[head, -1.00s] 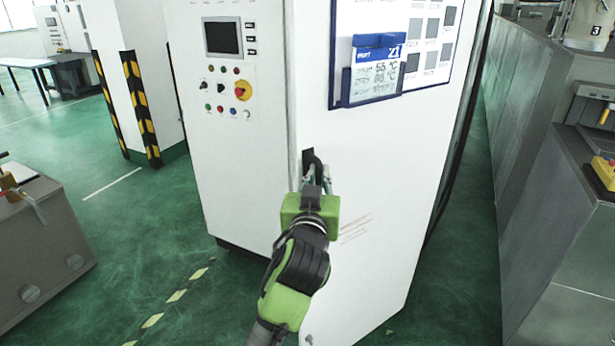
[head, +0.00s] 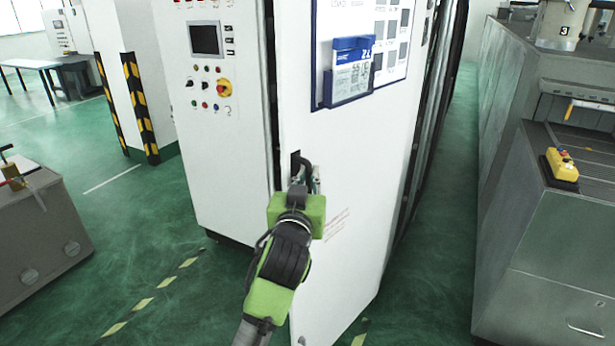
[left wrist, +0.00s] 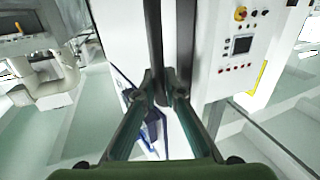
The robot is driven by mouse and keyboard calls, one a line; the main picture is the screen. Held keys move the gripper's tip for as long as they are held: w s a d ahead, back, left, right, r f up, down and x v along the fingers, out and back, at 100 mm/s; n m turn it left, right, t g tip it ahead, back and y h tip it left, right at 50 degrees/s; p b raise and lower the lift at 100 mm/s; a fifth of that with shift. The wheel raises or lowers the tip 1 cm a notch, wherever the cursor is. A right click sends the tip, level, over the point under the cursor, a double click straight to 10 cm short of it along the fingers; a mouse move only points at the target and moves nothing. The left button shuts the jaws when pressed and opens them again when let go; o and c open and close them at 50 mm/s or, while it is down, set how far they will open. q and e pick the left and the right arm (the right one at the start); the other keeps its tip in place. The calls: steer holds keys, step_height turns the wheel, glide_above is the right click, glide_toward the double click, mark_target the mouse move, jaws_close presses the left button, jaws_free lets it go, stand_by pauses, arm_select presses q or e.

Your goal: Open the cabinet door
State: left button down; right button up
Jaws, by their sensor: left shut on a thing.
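The white cabinet door (head: 362,150) stands slightly open, with a narrow dark gap along its left edge beside the control panel. Its dark handle (head: 297,162) sits in a recess near that edge, at mid height. My left gripper (head: 309,180) is shut on the handle, in front of the door. In the left wrist view, the two fingers (left wrist: 163,92) close in at the dark handle, which they partly hide. The right gripper is in neither view.
The cabinet's control panel (head: 206,75) with a screen and buttons is left of the door. A blue document holder (head: 347,72) hangs on the door. A grey machine (head: 545,235) stands at the right, beyond a strip of green floor.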

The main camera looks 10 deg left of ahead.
arm_select(q)
steer(key=shift+r, duration=0.1)
steer(key=c, duration=2.1)
jaws_free()
steer(key=s, duration=1.2)
steer(key=shift+a, duration=0.2)
